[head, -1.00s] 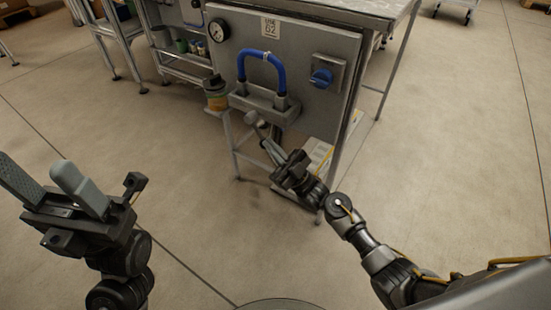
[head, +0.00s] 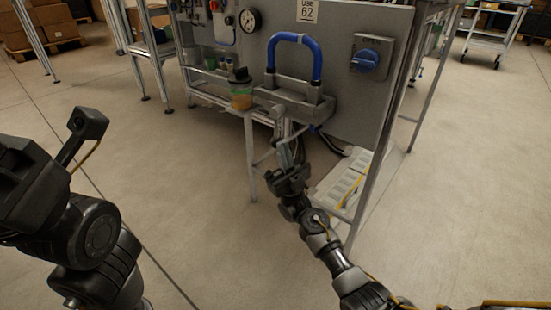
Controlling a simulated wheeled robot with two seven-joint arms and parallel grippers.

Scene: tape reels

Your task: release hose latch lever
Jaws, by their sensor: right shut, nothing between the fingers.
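A blue U-shaped hose (head: 294,40) stands with both ends in a grey holder block (head: 310,104) on the front of a grey cabinet. A small grey rounded lever end (head: 278,112) shows just below the block's left part. My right gripper (head: 286,138) is below the block, fingers pointing up, shut and empty. Its tips are close to the lever end; I cannot tell whether they touch. The rest of the lever is hidden or hard to make out. My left gripper (head: 28,175) is partly in view at the left edge, with its fingers out of frame.
The cabinet (head: 335,25) carries a gauge (head: 250,20) and a blue rotary switch (head: 366,60). A container with an orange band (head: 240,92) stands left of the block. Frame legs flank the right arm. Open floor (head: 440,200) lies to the right.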

